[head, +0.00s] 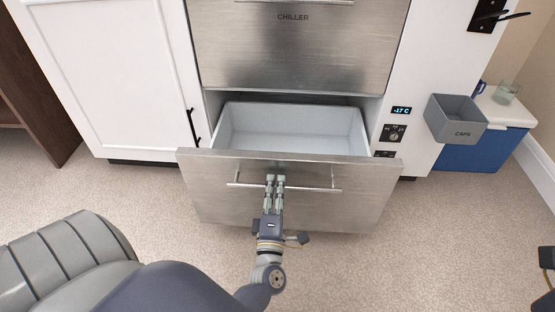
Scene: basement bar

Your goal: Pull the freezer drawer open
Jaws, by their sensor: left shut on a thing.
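The freezer drawer (355,209) is the lower steel drawer, below the one marked CHILLER. It stands well out from the cabinet, and its pale, empty-looking inner bin (290,130) shows. A horizontal bar handle (318,189) runs across its front. My left gripper (274,181) is shut on this handle near its middle, with the arm reaching up from below. The fingers hide a short piece of the bar.
The chiller drawer (295,52) above is shut. A white cabinet door (100,75) with a black handle is at the left. A grey CAPS bin (457,119) hangs at the right, near a blue cooler (470,150) with a glass (507,92) on it. Carpet (430,240) in front is clear.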

